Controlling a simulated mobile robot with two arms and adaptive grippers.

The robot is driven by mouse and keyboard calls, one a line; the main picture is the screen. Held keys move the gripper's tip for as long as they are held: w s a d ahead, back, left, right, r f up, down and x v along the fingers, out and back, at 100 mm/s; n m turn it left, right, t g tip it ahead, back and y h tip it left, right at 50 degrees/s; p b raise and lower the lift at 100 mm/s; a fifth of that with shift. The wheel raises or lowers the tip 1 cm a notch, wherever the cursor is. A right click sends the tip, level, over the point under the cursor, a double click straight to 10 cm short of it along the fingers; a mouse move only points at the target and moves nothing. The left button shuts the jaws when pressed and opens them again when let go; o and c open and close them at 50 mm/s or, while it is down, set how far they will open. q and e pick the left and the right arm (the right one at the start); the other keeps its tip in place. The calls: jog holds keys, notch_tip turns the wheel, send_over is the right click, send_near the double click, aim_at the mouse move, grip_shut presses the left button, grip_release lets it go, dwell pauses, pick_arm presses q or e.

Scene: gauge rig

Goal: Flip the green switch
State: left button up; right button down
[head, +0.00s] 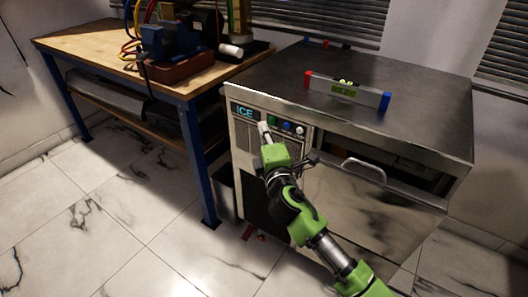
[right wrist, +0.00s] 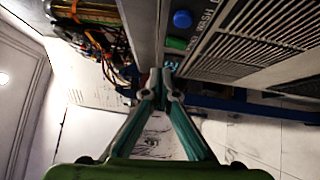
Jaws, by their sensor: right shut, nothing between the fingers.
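The green switch (head: 272,121) is on the front control panel of the steel ice machine (head: 420,85), just right of the lit ICE label (head: 245,112). In the right wrist view the green switch (right wrist: 175,43) shows between the blue knob (right wrist: 182,19) and the ICE label (right wrist: 172,62). My right gripper (head: 264,127) is shut and empty, its fingertips in front of the panel close to the green switch. In the right wrist view the closed fingertips (right wrist: 160,85) overlap the area by the ICE label. I cannot tell if they touch the panel. My left gripper is out of view.
A blue knob (head: 287,127) and a white knob (head: 300,130) sit right of the switch. A spirit level (head: 345,91) lies on the machine's top. A door handle (head: 363,168) sticks out lower right. A wooden workbench (head: 85,42) with tools stands at left.

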pick_arm(q)
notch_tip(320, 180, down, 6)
jog(key=p, duration=0.1)
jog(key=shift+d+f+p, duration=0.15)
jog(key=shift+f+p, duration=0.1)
jog(key=shift+p, duration=0.1)
pick_arm(e)
jog(key=s+d+r, duration=0.1)
jog(key=s, duration=0.8)
jog(key=shift+s+d+r, duration=0.2)
jog(key=shift+s+d, duration=0.1)
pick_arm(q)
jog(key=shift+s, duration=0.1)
